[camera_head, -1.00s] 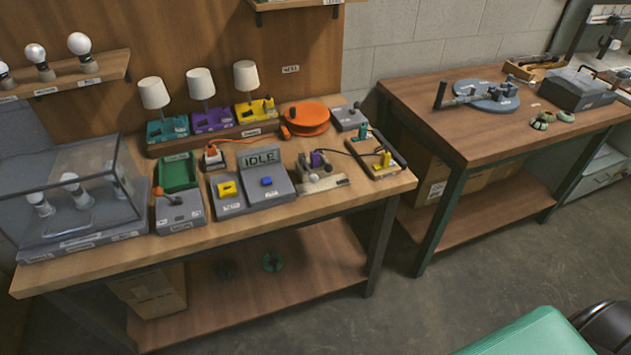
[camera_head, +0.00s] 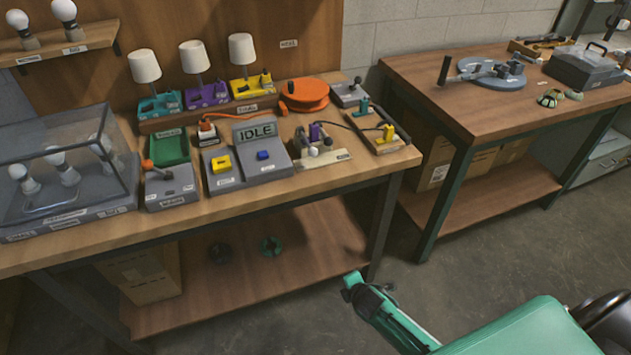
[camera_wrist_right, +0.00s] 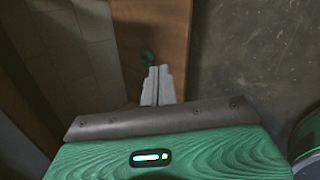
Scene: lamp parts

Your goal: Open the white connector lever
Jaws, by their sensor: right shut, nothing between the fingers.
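A small wooden fixture (camera_head: 335,157) on the left bench holds grey parts, a purple piece (camera_head: 317,131) and a small white part (camera_head: 313,151). The white part may be the connector lever; it is too small to tell its position. My right gripper (camera_wrist_right: 158,72) is shut and empty in the right wrist view, its grey fingers together. In the head view my right arm (camera_head: 385,305) reaches in from the lower right, in front of the bench and below its top, well away from the fixture. My left gripper is not in view.
The left bench also carries a grey IDLE console (camera_head: 262,150), a glass case (camera_head: 70,180), a green tray (camera_head: 170,148), an orange reel (camera_head: 304,93) and small lamps. A second bench (camera_head: 450,95) stands right.

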